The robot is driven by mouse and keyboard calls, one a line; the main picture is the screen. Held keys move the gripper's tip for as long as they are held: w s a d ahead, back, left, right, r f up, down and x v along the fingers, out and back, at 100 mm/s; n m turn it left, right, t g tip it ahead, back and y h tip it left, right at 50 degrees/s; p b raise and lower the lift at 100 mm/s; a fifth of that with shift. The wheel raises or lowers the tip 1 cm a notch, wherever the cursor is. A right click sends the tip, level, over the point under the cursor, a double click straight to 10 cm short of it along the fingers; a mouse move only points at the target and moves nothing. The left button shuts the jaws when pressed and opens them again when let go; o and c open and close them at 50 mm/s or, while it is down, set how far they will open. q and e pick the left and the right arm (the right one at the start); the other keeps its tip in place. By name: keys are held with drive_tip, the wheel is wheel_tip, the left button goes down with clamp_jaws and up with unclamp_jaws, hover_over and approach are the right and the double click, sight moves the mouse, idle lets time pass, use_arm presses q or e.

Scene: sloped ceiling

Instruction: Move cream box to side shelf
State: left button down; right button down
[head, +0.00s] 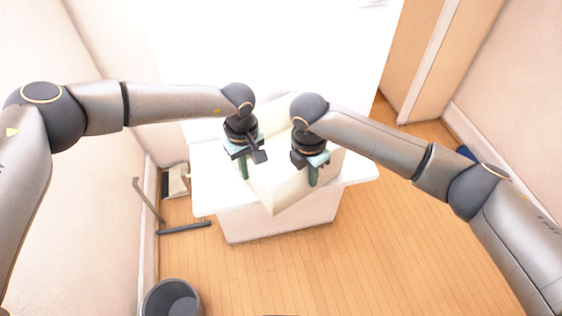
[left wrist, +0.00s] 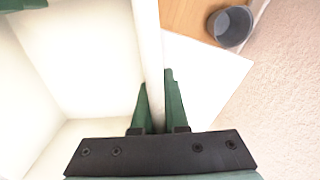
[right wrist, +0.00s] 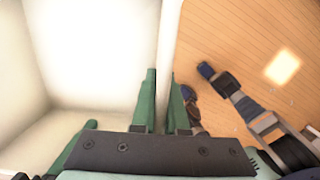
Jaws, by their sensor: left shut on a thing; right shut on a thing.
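The cream box (head: 277,195) is open-topped and turned with a corner toward me, in front of the white unit in the head view. My left gripper (head: 243,168) is shut on the box's left wall, which runs between its green fingers (left wrist: 158,90) in the left wrist view. My right gripper (head: 313,176) is shut on the right wall, between its fingers (right wrist: 162,88) in the right wrist view. The box interior looks empty where it shows in both wrist views. The arms hide part of the box. I cannot tell whether it rests on the white top or hangs above it.
The white unit's top (head: 207,190) extends on both sides of the box. A grey bin (head: 172,300) stands at lower left, also in the left wrist view (left wrist: 230,27). A dustpan (head: 178,182) is by the left wall. Wooden floor (head: 400,260) is clear at right.

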use_arm(q)
drive_tip(key=c, duration=1.4)
unclamp_jaws()
drive_tip(key=shift+w+a+f, duration=0.1)
drive_tip(key=shift+a+f, duration=0.2)
use_arm(e)
drive_tip(key=c, duration=1.4)
unclamp_jaws()
drive_tip(key=shift+d+f, duration=0.25)
drive_tip(key=shift+f, duration=0.05)
use_arm(q)
drive_tip(key=o, duration=0.5)
drive_tip(key=shift+d+r, duration=0.1)
drive_tip(key=shift+d, duration=0.1)
drive_tip(key=shift+c, duration=0.2)
use_arm(e)
drive_tip(key=o, duration=0.5)
drive_tip(key=shift+a+r, duration=0.1)
drive_tip(key=shift+a, duration=0.1)
drive_tip(key=shift+c, duration=0.2)
